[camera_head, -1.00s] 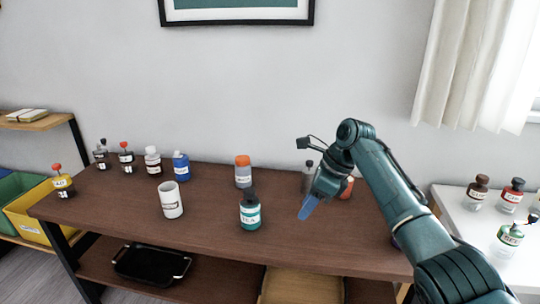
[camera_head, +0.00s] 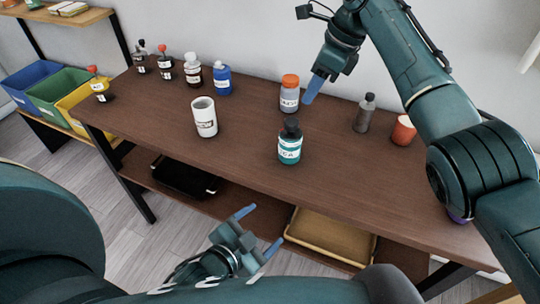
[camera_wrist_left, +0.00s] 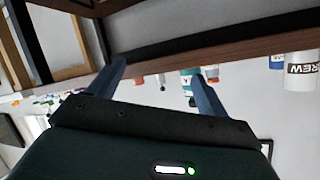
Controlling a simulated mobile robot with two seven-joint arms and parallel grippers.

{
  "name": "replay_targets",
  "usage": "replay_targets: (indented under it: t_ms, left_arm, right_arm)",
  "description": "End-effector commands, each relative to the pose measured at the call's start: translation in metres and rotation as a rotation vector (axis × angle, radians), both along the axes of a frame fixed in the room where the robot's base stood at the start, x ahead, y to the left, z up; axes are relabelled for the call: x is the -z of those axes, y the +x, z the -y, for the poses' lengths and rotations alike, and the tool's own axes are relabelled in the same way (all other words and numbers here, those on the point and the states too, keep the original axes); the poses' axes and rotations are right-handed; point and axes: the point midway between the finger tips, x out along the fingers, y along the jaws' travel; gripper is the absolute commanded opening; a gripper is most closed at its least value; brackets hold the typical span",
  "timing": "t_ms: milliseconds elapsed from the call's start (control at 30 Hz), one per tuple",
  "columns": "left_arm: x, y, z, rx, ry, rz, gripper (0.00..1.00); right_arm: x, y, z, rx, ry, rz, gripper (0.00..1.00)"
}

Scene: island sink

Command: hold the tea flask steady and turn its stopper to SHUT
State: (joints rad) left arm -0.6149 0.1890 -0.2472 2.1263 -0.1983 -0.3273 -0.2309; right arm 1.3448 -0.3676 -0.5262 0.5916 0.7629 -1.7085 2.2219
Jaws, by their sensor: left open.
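The tea flask (camera_head: 289,150), teal with a white label, stands upright on the brown table. Its dark stopper (camera_head: 291,127) is on top; its setting is too small to read. My left gripper (camera_head: 259,230) is open and empty, in front of the table's front edge and apart from the flask. My right gripper (camera_head: 312,90) shows its blue finger above and behind the flask in the picture, near the orange-capped bottle, not touching the flask. Only one finger shows clearly. In the left wrist view, which is upside down, the left fingers (camera_wrist_left: 157,73) are apart with nothing between them.
A white mug (camera_head: 204,117) stands left of the flask, and an orange-capped bottle (camera_head: 290,93) behind it. A grey bottle (camera_head: 364,113) and an orange cup (camera_head: 404,130) are to the right. A blue bottle (camera_head: 221,80) and several others stand at the back left. A lower shelf holds trays.

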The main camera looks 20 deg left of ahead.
Motion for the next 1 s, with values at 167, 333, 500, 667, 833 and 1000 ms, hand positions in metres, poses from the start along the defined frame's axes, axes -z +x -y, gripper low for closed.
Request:
replay_targets:
  t_ms: [167,333,500,667,833,1000]
  left_arm:
    - [-0.040,0.041,-0.020,0.126,0.585,0.295,0.77]
    - [-0.064,0.069,-0.028,0.263,1.251,0.507,0.77]
    - [-0.072,0.089,-0.030,0.393,1.889,0.628,0.77]
    - [-0.072,0.101,-0.031,0.476,2.307,0.672,0.77]
    - [-0.071,0.107,-0.031,0.518,2.517,0.682,0.77]
    - [-0.072,0.120,-0.029,0.522,2.554,0.685,0.77]
  right_arm:
    - [0.000,0.000,0.000,0.001,0.000,0.000,0.36]
    - [0.000,0.000,0.000,0.001,0.000,0.000,0.36]
    - [0.000,0.000,0.000,0.001,0.000,0.000,0.36]
    - [0.000,0.000,0.000,0.001,0.000,0.000,0.36]
    - [0.000,0.000,0.000,0.001,0.000,0.000,0.36]
    - [0.000,0.000,0.000,0.001,0.000,0.000,0.36]
